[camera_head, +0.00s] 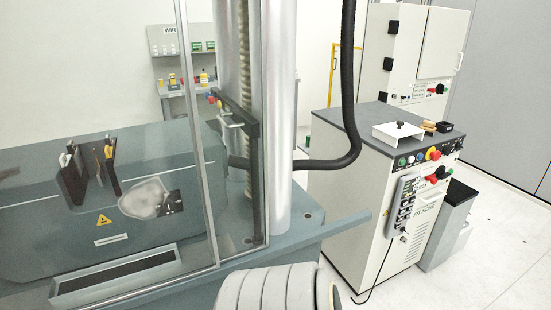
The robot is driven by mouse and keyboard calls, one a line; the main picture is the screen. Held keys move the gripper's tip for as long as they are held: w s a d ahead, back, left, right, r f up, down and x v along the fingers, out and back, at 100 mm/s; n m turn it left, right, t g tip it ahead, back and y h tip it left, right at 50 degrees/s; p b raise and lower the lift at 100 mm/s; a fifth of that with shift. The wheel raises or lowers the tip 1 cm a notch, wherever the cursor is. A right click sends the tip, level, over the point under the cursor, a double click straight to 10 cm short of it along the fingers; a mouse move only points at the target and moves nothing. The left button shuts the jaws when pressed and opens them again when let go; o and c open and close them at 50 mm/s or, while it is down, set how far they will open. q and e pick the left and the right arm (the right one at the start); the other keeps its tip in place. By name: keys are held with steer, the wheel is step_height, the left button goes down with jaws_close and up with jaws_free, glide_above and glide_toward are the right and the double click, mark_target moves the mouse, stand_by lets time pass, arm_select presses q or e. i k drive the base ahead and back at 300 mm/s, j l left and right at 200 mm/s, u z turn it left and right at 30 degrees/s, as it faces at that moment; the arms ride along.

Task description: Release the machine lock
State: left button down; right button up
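The testing machine (281,130) stands at left, with thick metal columns and a clear guard door (190,150) in front. A dark upright bar with a handle (236,119) shows at the door's right side. The beige control cabinet (345,190) stands right of it. Its upper panel carries a red button on yellow (433,154), small coloured buttons, and a red switch (441,173) below. A handheld keypad (406,203) hangs on its front. I cannot tell which part is the machine lock. Neither gripper is in view; a pale rounded arm part of mine shows at bottom centre.
A thick black hose (349,100) hangs between machine and cabinet. A white box (397,132) and small items lie on the cabinet top. A grey bin (449,225) stands beside it. A taller cabinet (409,50) stands behind. The floor (495,265) at right is clear.

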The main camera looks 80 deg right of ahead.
mark_target(433, 181)
steer(key=z, duration=3.85)
steer(key=i+l, duration=0.35)
steer(key=i+l+z, duration=0.15)
steer(key=i+l, duration=0.15)
steer(key=i, duration=0.2)
steer(key=i+l, duration=0.25)
steer(key=i, duration=0.2)
steer(key=i+l+z, duration=0.1)
steer(key=i+l, duration=0.2)
steer(key=i, duration=0.15)
steer(key=i+l+z, duration=0.1)
steer(key=i+l, duration=0.15)
steer(key=i, duration=0.2)
